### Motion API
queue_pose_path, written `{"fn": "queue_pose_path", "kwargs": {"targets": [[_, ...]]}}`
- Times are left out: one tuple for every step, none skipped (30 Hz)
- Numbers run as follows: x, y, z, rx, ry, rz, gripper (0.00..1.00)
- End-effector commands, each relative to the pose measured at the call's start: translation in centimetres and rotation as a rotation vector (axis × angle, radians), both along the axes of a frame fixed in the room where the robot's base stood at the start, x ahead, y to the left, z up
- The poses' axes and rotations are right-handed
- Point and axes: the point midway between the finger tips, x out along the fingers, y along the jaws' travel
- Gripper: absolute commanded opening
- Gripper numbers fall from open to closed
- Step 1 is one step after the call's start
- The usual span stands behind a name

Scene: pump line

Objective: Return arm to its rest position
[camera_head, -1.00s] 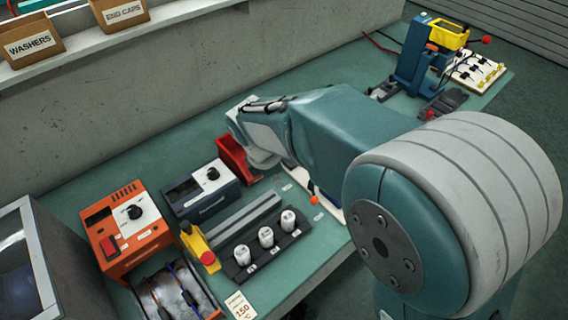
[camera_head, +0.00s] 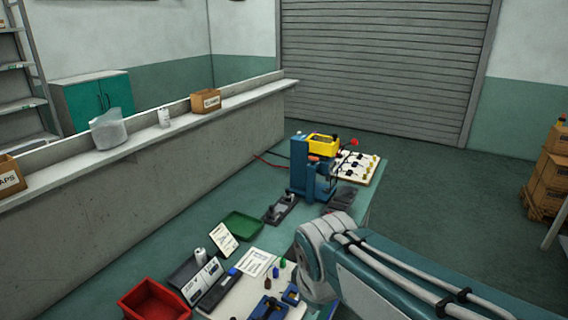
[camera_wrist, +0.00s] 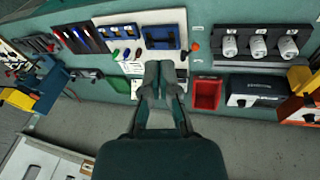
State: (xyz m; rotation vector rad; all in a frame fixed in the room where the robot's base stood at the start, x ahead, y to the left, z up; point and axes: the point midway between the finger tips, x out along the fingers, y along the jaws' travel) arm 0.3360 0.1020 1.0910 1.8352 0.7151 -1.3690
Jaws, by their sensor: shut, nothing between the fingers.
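My gripper (camera_wrist: 158,78) shows in the wrist view with its two grey fingers close together and nothing between them. It points over the bench, in front of a white board (camera_wrist: 181,58) with blue fixtures. In the head view my arm (camera_head: 385,285) enters from the lower right, with its grey joint beside the bench's right edge. The gripper itself is hidden in the head view.
The green bench (camera_head: 160,247) holds a red bin (camera_head: 155,301), a green tray (camera_head: 243,226) and a blue press (camera_head: 299,170) with a yellow top. A concrete wall with a ledge (camera_head: 180,130) runs behind it. Open floor (camera_head: 450,190) lies to the right.

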Motion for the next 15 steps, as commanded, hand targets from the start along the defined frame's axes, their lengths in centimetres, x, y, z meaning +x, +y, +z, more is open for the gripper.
{"fn": "queue_pose_path", "kwargs": {"targets": [[-0.8,-1.6,0.5,0.034,-0.022,-0.096,0.00],[-1.3,-2.4,0.8,0.054,-0.033,-0.150,0.00],[-1.9,-3.4,1.0,0.081,-0.047,-0.222,0.00],[-2.4,-4.1,1.2,0.102,-0.057,-0.277,0.00],[-2.9,-4.8,1.3,0.122,-0.067,-0.332,0.00],[-3.6,-5.7,1.4,0.149,-0.082,-0.403,0.00],[-4.2,-6.3,1.5,0.171,-0.094,-0.456,0.00],[-4.7,-6.9,1.6,0.192,-0.105,-0.510,0.00],[-5.4,-7.6,1.6,0.221,-0.120,-0.580,0.00],[-5.9,-8.1,1.6,0.240,-0.131,-0.628,0.00],[-6.4,-8.5,1.7,0.259,-0.142,-0.673,0.00],[-6.9,-9.0,1.6,0.283,-0.154,-0.728,0.00],[-7.3,-9.3,1.6,0.298,-0.163,-0.765,0.00],[-7.6,-9.6,1.5,0.312,-0.168,-0.795,0.00],[-8.0,-9.9,1.5,0.326,-0.177,-0.830,0.00]]}}
